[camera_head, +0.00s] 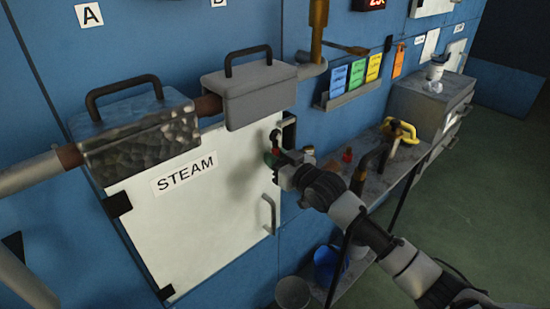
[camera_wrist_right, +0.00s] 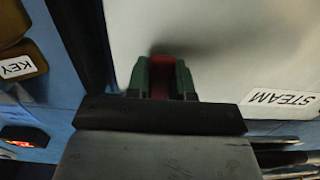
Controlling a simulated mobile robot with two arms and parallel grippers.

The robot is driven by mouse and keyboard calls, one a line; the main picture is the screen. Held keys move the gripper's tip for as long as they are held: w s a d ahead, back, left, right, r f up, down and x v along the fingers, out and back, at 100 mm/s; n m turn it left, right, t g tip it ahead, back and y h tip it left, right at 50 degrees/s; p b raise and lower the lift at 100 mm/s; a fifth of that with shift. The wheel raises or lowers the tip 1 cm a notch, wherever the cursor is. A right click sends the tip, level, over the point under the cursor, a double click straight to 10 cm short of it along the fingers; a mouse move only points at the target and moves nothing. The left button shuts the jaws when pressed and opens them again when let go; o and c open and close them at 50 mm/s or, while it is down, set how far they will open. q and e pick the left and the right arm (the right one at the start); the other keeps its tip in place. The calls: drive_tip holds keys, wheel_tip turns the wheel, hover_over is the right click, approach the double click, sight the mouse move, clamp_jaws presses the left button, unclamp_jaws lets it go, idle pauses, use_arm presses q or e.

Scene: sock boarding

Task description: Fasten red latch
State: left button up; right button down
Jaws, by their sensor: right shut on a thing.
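The white steam cabinet door (camera_head: 200,225) with a "STEAM" label stands closed-looking against the blue wall. My right gripper (camera_head: 273,156) is at the door's upper right edge. It is shut on the red latch, of which a little red (camera_head: 276,151) shows in the head view. In the right wrist view, the red latch (camera_wrist_right: 161,66) sits between the green fingertips of the gripper (camera_wrist_right: 162,78), in front of the white door. The gripper hides much of the latch, so I cannot tell whether it is fastened. My left gripper is not in view.
A grey box with a handle (camera_head: 250,95) and a mottled box (camera_head: 140,140) sit on the pipe above the door. A door handle (camera_head: 268,214) is below my gripper. A narrow bench (camera_head: 400,165) with tools stands right, with buckets (camera_head: 327,262) beneath.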

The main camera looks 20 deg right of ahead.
drive_tip(key=c, duration=1)
unclamp_jaws()
drive_tip(key=shift+s+d, duration=0.1)
drive_tip(key=shift+b+v, duration=0.8)
drive_tip(key=shift+v, duration=4.5)
